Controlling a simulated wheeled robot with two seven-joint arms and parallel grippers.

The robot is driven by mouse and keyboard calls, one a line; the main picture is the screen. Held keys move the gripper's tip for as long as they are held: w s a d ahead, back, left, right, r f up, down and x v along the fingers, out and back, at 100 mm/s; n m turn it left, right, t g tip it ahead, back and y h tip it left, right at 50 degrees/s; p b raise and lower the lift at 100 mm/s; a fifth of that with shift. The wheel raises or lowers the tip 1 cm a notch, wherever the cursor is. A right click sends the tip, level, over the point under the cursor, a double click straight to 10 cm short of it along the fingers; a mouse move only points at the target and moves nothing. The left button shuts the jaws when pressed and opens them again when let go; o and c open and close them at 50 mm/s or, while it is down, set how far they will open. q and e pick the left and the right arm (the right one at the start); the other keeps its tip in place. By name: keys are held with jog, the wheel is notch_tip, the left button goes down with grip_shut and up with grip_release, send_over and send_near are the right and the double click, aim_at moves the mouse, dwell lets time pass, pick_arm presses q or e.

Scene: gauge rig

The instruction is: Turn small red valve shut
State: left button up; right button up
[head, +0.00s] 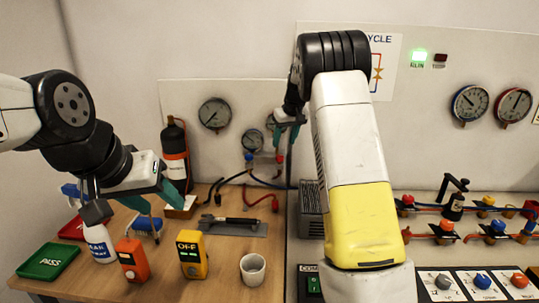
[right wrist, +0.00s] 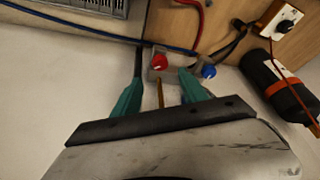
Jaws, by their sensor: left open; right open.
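The small red valve (right wrist: 159,62) is a round red knob on a grey manifold block. In the right wrist view it shows just beyond and between the teal fingertips of my right gripper (right wrist: 160,76), which is open and empty. I cannot tell whether a finger touches it. In the head view the red knob (head: 279,159) shows just below my right gripper (head: 285,137). A blue valve knob (right wrist: 208,71) sits beside the red one, outside the right-hand finger. My left gripper (head: 155,200) is open and empty over the left part of the wooden bench.
Gauges (head: 215,113) hang on the wall panel. Hoses (head: 265,200) run below the manifold. A black cylinder (head: 175,150) stands left of it. A spray bottle (head: 98,241), a green PASS tray (head: 48,262) and a yellow OFF box (head: 192,256) are near my left gripper.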

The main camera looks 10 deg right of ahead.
aim_at(280, 156)
jog(key=x, duration=0.7)
jog(key=shift+w+f, duration=0.1)
jog(key=shift+f, duration=0.2)
grip_shut()
